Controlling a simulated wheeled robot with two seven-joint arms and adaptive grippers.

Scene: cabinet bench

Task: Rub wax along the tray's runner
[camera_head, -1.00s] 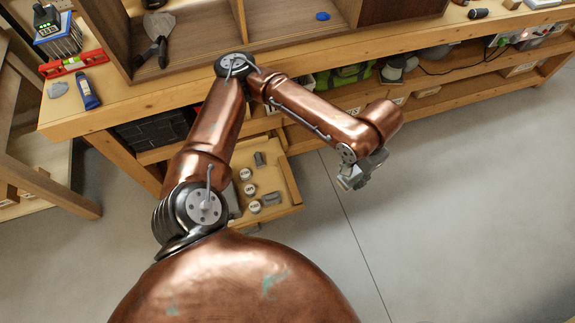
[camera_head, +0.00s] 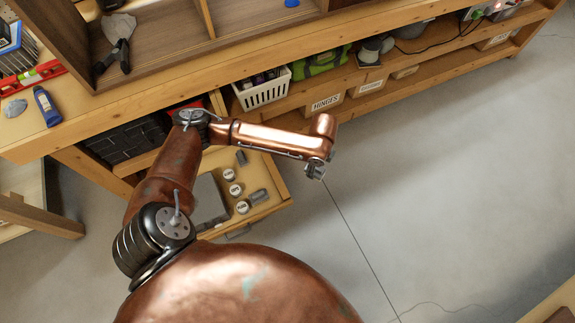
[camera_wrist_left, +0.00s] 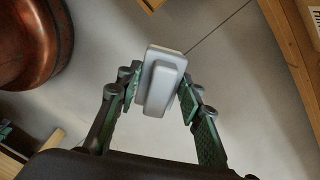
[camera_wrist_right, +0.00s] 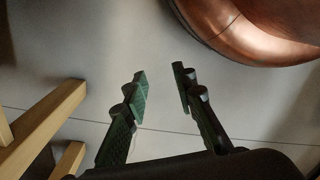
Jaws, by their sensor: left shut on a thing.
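A wooden pull-out tray (camera_head: 279,182) stands open under the bench in the head view. Several white-topped tins and grey pieces lie in it. My arm hides part of its left side, and I cannot clearly make out its runner. My left gripper (camera_head: 316,172) is above the floor, to the right of the tray. In the left wrist view my left gripper (camera_wrist_left: 160,88) is shut on a pale grey stepped block (camera_wrist_left: 160,85), perhaps the wax. My right gripper (camera_wrist_right: 160,85) is open and empty over the floor, out of the head view.
A white basket (camera_head: 262,92) and labelled boxes (camera_head: 326,103) sit on the bench's lower shelf. Wooden beams (camera_wrist_right: 45,130) stand left of my right gripper. The floor right of the tray is clear.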

